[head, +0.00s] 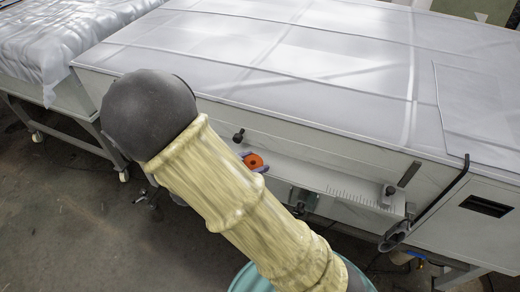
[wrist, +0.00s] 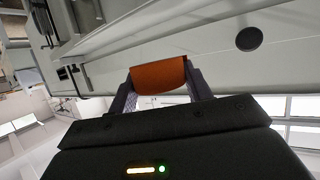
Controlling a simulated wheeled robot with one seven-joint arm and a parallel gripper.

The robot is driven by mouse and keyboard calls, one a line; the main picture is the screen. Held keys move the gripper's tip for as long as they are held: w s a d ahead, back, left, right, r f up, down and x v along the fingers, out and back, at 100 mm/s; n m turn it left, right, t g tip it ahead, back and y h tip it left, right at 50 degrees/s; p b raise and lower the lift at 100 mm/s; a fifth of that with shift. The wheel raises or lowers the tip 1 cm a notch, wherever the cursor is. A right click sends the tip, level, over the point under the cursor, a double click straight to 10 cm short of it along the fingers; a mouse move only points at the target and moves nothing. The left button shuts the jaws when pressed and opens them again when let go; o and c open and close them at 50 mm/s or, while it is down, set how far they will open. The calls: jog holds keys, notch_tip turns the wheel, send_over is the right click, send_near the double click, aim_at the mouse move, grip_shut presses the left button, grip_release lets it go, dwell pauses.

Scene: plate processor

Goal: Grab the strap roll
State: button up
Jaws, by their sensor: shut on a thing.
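The strap roll (wrist: 158,76) is orange and sits between the two dark fingers of my gripper (wrist: 160,84) in the wrist view. The fingers press on its left and right sides, so my gripper is shut on it. In the head view the strap roll (head: 253,161) shows as a small orange disc with a dark centre, in front of the machine's pale front side. Small bits of my gripper show beside it there, and my arm hides the rest. I cannot tell whether the roll touches the ledge behind it.
The plate processor (head: 300,45) has a wide pale top and a front ledge (head: 345,187) with dark knobs. A bent dark bar (head: 440,200) stands out at its right. A sheet-covered table (head: 60,40) stands at the left. Open floor (head: 60,220) lies at the lower left.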

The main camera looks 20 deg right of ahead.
jog(key=s+a, duration=0.6)
jog(key=s, duration=0.3)
jog(key=shift+s+a, duration=0.25)
jog(key=shift+a, duration=0.1)
jog(key=shift+w, duration=0.1)
